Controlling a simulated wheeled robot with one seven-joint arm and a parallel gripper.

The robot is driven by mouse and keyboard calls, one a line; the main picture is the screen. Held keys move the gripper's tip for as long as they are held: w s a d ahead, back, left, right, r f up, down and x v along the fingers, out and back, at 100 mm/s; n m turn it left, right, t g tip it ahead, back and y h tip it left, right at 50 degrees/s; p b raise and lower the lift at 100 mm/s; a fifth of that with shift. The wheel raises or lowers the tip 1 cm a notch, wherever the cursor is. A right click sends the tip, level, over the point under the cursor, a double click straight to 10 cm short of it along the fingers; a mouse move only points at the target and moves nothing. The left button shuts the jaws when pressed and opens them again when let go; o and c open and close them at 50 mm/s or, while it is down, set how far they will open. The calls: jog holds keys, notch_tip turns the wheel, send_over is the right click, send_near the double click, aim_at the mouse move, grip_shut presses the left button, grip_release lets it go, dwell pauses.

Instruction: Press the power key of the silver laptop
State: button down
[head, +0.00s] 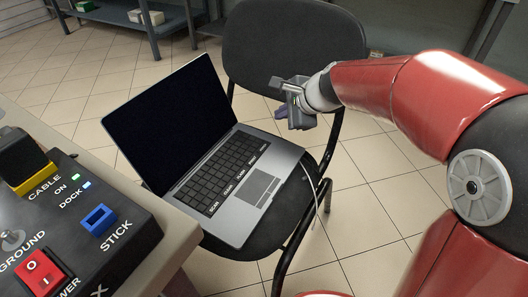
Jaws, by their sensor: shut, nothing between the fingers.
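The silver laptop (278,165) lies open on the seat of a black chair, with its dark screen (168,122) raised toward the back left. The power key cannot be made out at this size. My gripper (287,112) is shut and empty. In the picture it is above and right of the keyboard, in front of the chair's backrest, and appears apart from the laptop.
A black control box (85,225) with a red switch and blue socket stands on a table at the left. The chair backrest (290,45) rises behind my gripper. A pale cable (314,190) hangs at the laptop's right. Tiled floor (375,200) is open at right.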

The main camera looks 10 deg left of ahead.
jog(key=w+a+f+m, duration=0.3)
jog(key=w+a+f, duration=0.1)
jog(key=a, duration=0.1)
jog(key=shift+f+b, duration=0.25)
jog(key=shift+b, duration=0.2)
jog(key=shift+d+f, duration=0.1)
jog(key=shift+f, duration=0.05)
jog(key=b, duration=0.8)
send_near(260, 145)
jog(key=x, duration=0.5)
jog(key=shift+w+a+r, duration=0.25)
jog(key=shift+w+r, duration=0.05)
jog(key=shift+w, duration=0.1)
dwell(0.5)
jog(key=shift+f+b, duration=0.4)
jog(key=shift+f+b, duration=0.3)
jog(key=shift+f, duration=0.05)
dwell(0.4)
jog(key=shift+r, duration=0.1)
jog(key=shift+r+p, duration=0.7)
jog(key=shift+p, duration=0.05)
